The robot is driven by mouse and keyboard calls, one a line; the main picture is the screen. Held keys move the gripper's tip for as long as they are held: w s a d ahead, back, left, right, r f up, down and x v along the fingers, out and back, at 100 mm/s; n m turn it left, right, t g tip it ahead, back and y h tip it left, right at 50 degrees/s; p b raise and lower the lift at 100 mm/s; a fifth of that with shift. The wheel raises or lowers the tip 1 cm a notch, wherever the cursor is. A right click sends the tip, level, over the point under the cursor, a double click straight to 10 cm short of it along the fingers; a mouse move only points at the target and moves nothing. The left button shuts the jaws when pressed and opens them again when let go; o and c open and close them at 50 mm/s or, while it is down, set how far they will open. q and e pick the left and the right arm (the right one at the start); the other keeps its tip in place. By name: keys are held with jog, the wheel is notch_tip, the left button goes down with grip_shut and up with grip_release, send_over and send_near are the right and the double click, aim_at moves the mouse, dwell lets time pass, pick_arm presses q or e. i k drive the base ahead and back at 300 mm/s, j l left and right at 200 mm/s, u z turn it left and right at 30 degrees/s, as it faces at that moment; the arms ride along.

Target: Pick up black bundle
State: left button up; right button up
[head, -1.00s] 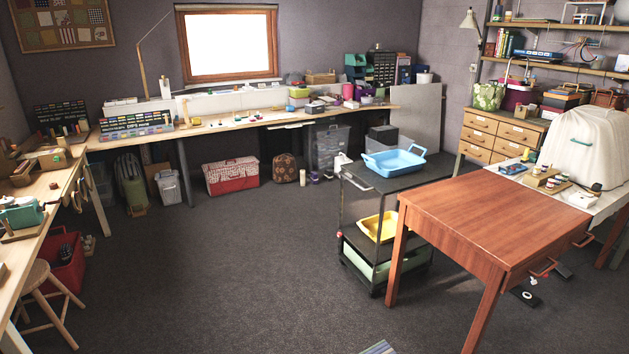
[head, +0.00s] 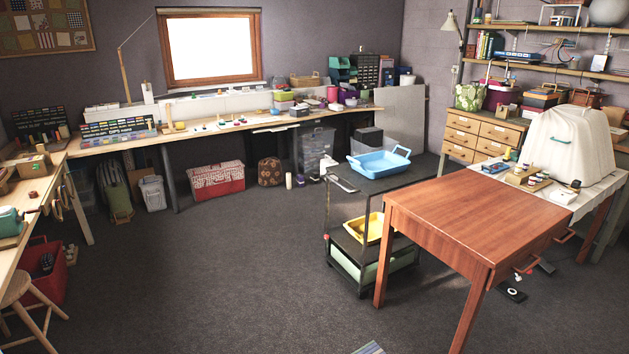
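I cannot pick out a black bundle with certainty. A dark item (head: 47,262) lies in the red bin (head: 38,285) on the floor at the left; it is too small to tell what it is. Neither of my grippers shows in the head view.
A wooden table (head: 470,215) stands at the right, beside a black trolley (head: 375,184) bearing a blue tray (head: 380,162). A wooden stool (head: 22,287) stands at the lower left. A long workbench (head: 230,124) runs along the back wall. The dark carpet (head: 210,265) in the middle is clear.

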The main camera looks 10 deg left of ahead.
aim_at(314, 178)
jog(key=i+j+u, duration=0.25)
jog(key=i+u, duration=0.2)
jog(key=i, duration=0.15)
jog(key=i+u, duration=0.85)
jog(key=i, duration=1.9)
jog(key=i+l+z, duration=0.1)
jog(key=i+z, duration=0.2)
jog(key=i, duration=0.25)
jog(key=i+z, duration=0.3)
jog(key=i, duration=0.25)
jog(key=i+j+z, duration=0.15)
jog(key=i+z, duration=0.15)
jog(key=i, duration=0.25)
jog(key=i+j+z, duration=0.3)
jog(key=i, duration=0.25)
jog(key=i+l+z, duration=0.2)
jog(key=i+z, duration=0.2)
jog(key=i, duration=0.35)
jog(key=i+z, duration=0.4)
jog(key=i, duration=0.35)
jog(key=i+j+z, duration=0.35)
jog(key=i, duration=0.35)
jog(key=i+l, duration=0.05)
jog(key=l, duration=0.05)
